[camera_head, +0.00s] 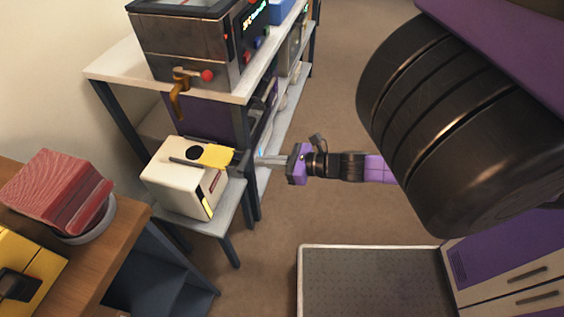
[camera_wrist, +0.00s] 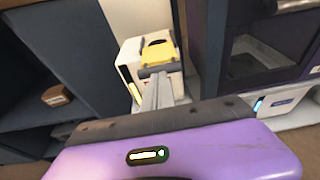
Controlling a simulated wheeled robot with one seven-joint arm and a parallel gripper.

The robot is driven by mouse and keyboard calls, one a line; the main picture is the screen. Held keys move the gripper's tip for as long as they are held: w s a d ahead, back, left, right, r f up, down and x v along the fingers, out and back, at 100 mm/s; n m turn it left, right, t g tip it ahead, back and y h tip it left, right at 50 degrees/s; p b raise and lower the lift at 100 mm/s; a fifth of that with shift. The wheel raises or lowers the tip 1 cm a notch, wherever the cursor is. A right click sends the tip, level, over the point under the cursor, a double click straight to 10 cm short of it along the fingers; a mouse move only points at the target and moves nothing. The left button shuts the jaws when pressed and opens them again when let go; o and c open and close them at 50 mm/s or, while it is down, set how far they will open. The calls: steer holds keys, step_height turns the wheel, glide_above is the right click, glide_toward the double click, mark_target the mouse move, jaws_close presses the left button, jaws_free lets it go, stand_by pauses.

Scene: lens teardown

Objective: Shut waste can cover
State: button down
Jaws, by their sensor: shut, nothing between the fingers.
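The waste can (camera_head: 184,188) is a cream-white box on a small grey stand, left of centre in the head view. On its top is a yellow cover plate (camera_head: 217,156) with a dark bar, beside a black round opening (camera_head: 194,153). I cannot tell whether the cover lies flat or is slightly raised. My gripper (camera_head: 257,160) is shut and empty, with its fingers pointing at the can from the right. In the wrist view, the can (camera_wrist: 131,72) and yellow cover (camera_wrist: 158,54) lie beyond my fingertips (camera_wrist: 157,80). Contact with the dark bar is unclear.
A shelf table (camera_head: 98,73) with a metal machine (camera_head: 190,45) stands behind the can. A wooden bench (camera_head: 125,220) at left holds a red block (camera_head: 58,190) and a yellow case (camera_head: 30,275). Open floor (camera_head: 270,220) lies right of the stand.

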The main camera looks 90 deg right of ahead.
mark_target(230, 159)
steer(key=shift+x, duration=1.3)
steer(key=shift+w, duration=0.1)
steer(key=w, duration=0.2)
steer(key=w+d, duration=0.1)
steer(key=w, duration=0.2)
steer(key=w+p, duration=0.1)
steer(key=w, duration=0.1)
steer(key=shift+w+d, duration=0.25)
steer(key=shift+d, duration=0.15)
steer(key=shift+w+r, duration=0.1)
steer(key=shift+w, duration=0.2)
steer(key=shift+r, duration=0.1)
